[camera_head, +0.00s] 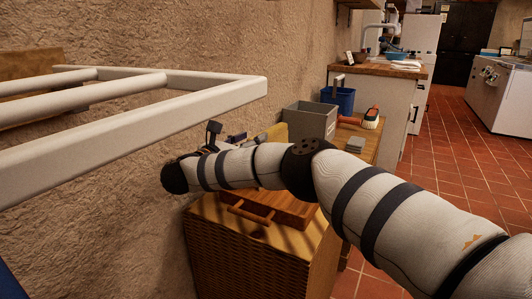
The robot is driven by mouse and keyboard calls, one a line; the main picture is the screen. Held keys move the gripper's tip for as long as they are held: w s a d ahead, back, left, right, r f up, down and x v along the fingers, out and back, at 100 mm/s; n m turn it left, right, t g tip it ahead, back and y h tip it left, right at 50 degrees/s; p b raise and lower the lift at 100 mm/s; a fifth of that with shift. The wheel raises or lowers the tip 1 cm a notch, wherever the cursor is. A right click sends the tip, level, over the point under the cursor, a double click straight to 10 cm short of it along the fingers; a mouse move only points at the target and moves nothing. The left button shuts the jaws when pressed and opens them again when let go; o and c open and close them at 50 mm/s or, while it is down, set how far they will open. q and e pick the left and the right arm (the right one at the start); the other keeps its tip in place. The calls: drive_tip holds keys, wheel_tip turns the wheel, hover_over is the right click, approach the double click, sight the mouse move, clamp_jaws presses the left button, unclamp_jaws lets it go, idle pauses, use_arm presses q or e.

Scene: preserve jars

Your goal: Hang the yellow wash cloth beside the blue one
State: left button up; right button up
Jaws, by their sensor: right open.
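A dull yellow patch (276,133), possibly the yellow wash cloth, shows just behind my right arm, beside a grey bin; most of it is hidden. No blue cloth can be made out for sure; a dark blue patch (9,284) is cut off at the bottom left corner. A white rack with rails (150,118) juts in from the left, its visible bars bare. My right gripper (224,134) is open beyond the bent wrist, near the wall, partly hidden by my arm. I cannot see anything between its fingers. My left gripper is out of view.
Below my right arm stands a wicker-sided chest (250,260) with a wooden tray or board (275,205) on top. Behind are the grey bin (310,122), a blue bucket (338,98) and a red-handled brush (370,117). The rough wall is close; tiled floor lies open at right.

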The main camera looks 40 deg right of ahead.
drive_tip(key=d, duration=0.5)
drive_tip(key=shift+w+d, duration=0.25)
drive_tip(key=shift+d, duration=0.1)
drive_tip(key=shift+r, duration=0.1)
clamp_jaws()
